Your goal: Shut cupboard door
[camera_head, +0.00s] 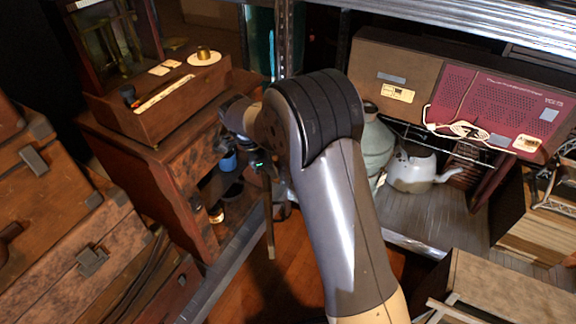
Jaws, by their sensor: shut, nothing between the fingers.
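The wooden cupboard (180,195) stands left of centre with its front facing right. Its front is open, and dark shelves with small items show inside. A thin upright brown panel (269,225), seen nearly edge-on, stands out in front of the opening; it looks like the cupboard door, swung open. My gripper (258,170) is shut and empty, pointing down beside the top of this panel. My wrist and arm hide part of the area, and I cannot tell whether the fingers touch the panel.
A balance scale in a wooden case (150,95) stands on the cupboard. Old suitcases (60,215) are stacked at left. A metal shelf at right holds a white kettle (412,170), a greenish jar (377,140) and a red box (500,105). Wooden floor (285,260) shows between.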

